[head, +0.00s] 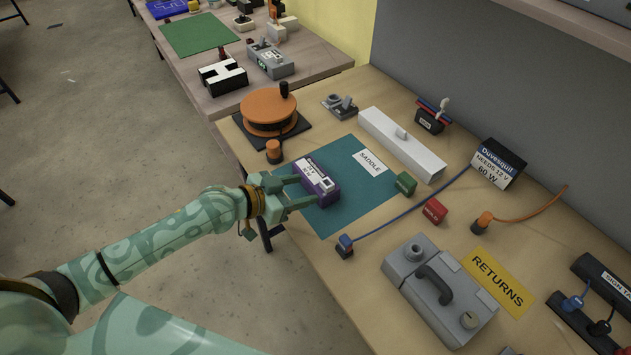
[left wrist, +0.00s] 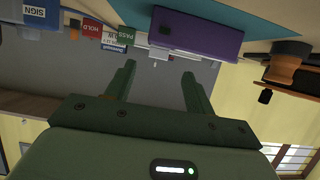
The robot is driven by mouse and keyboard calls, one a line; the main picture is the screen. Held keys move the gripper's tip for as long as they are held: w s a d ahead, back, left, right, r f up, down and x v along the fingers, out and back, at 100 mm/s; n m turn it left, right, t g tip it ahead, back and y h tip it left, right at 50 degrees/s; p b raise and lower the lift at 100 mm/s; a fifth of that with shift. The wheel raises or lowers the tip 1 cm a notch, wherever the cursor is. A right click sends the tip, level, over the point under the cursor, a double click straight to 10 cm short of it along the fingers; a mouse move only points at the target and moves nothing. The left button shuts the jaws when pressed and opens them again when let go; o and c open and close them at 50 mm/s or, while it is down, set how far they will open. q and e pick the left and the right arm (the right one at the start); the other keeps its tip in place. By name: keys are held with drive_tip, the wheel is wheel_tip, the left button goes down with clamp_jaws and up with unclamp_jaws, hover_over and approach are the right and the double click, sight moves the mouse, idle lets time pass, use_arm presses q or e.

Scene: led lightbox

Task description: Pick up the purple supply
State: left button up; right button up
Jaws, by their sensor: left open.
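The purple supply (head: 317,181) is a small box with a pale labelled top, lying on the teal mat (head: 352,207) near the table's front edge. My left gripper (head: 297,190) is just in front of it, with its fingers apart and pointing at its near side. In the left wrist view the purple supply (left wrist: 197,32) is beyond and above the open fingertips of my left gripper (left wrist: 157,72) in the picture. Nothing is between the fingers. My right gripper is not in view.
A white SADDLE label (head: 369,162) lies on the mat. A green block (head: 405,183) and a red block (head: 434,211) are to the right. An orange round turntable (head: 268,108) stands at the back left. A blue cable with a plug (head: 345,246) lies in front, near a grey case (head: 440,290).

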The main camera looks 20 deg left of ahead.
sight(323, 185)
use_arm(q)
drive_tip(key=x, duration=0.6)
drive_tip(key=shift+w+d, duration=0.2)
drive_tip(key=shift+d, duration=0.15)
clamp_jaws()
